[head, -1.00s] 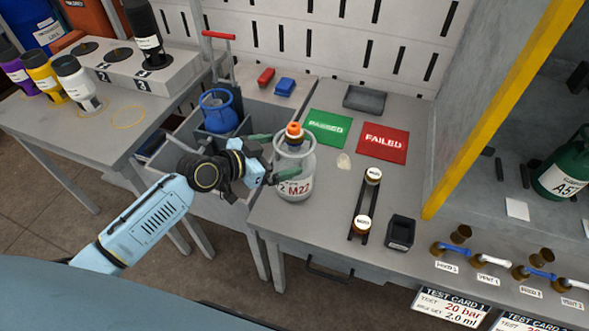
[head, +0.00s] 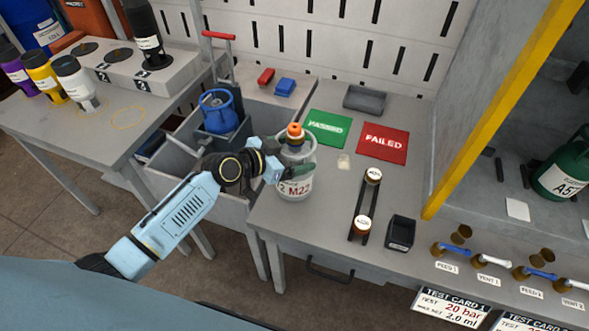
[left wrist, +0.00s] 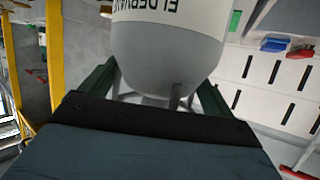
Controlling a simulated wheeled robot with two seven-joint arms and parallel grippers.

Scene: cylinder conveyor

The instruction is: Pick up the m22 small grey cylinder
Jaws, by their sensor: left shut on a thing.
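The small grey cylinder marked M22 (head: 296,187) stands upright on the grey bench, with an orange-topped valve. My left gripper (head: 292,173) reaches it from the left at upper-body height. Its fingers lie on either side of the cylinder and are shut on it. In the left wrist view the grey cylinder body (left wrist: 168,45) fills the space between the two dark green fingers (left wrist: 155,85). Part of the cylinder's side is hidden behind the gripper. My right gripper is not in view.
Behind the cylinder lie a green PASSED mat (head: 328,127) and a red FAILED mat (head: 383,140). A black rack with two round pieces (head: 365,203) and a dark box (head: 400,232) stand to the right. A blue cylinder (head: 219,112) sits in a bin at left.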

